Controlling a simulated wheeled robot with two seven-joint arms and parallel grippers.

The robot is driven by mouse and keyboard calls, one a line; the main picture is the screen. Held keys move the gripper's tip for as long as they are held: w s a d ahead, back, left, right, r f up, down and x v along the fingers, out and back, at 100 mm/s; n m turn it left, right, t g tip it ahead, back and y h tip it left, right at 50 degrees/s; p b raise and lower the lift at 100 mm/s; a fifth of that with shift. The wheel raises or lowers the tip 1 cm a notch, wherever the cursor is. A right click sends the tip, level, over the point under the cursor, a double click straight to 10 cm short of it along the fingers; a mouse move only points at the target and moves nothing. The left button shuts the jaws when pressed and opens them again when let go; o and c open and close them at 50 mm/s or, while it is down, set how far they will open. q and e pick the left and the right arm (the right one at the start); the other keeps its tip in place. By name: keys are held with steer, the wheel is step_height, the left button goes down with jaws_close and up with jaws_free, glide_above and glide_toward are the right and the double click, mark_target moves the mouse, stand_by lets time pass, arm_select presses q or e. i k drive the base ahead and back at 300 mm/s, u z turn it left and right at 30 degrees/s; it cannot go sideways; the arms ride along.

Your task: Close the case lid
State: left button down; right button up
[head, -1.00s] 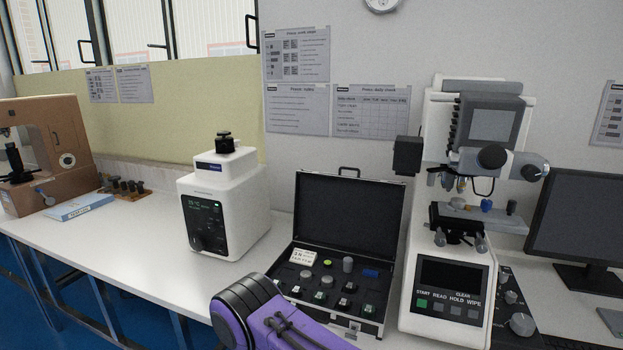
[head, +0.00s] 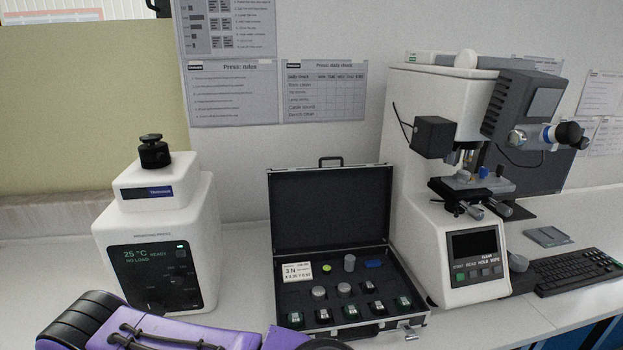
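The case (head: 281,297) stands open on the white bench, between the white press and the hardness tester. Its dark lid (head: 331,211) is raised nearly upright at the back, with a handle on its top edge. The foam inside holds several metal blocks, a white card, a green disc and a blue piece. A latch shows at the front right of the case. A purple and black arm of mine crosses the bottom left, in front of the press and the case's front left corner. Neither gripper's fingertips can be seen.
The white press (head: 160,240) stands to the left of the case. The hardness tester (head: 450,180) stands close on the right, its base near the case's right side. A keyboard (head: 580,270) lies farther right. Some bare bench shows between press and case.

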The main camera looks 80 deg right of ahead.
mark_target(321, 208)
steer(key=z, duration=2.1)
